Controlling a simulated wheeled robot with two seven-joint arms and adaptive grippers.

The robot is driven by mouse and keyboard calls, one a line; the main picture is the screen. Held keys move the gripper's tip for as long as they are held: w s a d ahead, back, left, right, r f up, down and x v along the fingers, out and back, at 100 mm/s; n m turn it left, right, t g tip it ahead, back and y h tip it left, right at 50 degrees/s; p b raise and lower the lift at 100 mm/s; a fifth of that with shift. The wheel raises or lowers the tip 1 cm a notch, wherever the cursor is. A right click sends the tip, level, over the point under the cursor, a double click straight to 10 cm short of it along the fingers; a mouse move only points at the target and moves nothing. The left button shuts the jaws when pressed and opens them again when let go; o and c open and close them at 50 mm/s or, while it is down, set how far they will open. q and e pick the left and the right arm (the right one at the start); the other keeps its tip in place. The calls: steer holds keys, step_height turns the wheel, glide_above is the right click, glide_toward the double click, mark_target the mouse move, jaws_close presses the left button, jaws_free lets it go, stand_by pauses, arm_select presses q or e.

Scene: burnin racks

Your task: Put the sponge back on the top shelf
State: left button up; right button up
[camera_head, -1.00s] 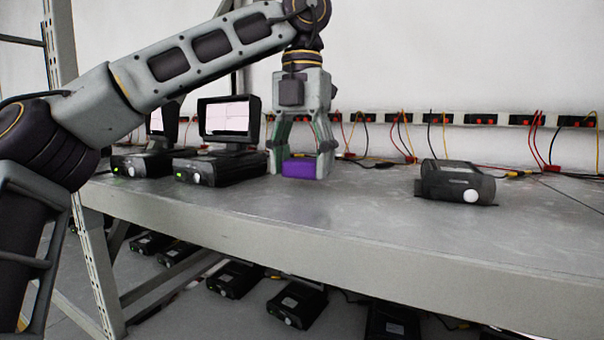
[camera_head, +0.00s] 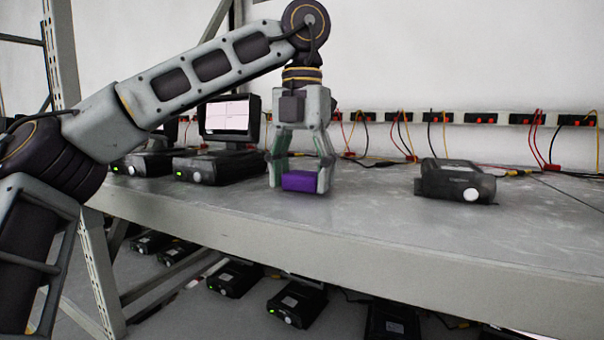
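The purple sponge (camera_head: 299,182) is at the top shelf (camera_head: 370,228), between the fingers of my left gripper (camera_head: 299,175). The gripper points straight down, with its fingers on either side of the sponge, and looks closed on it. The sponge is low, at or just above the shelf surface; I cannot tell whether it touches. My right gripper is not in view.
Black devices with a screen (camera_head: 228,116) stand left of the gripper. Another black device (camera_head: 456,181) sits to the right. A power strip with cables (camera_head: 480,118) runs along the back wall. The shelf between gripper and right device is clear. More devices (camera_head: 297,303) fill the lower shelf.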

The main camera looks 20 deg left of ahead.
mark_target(302, 173)
arm_select(q)
steer(key=shift+o, duration=1.1)
steer(key=shift+r, duration=0.25)
step_height(302, 173, up, 12)
stand_by(1.3)
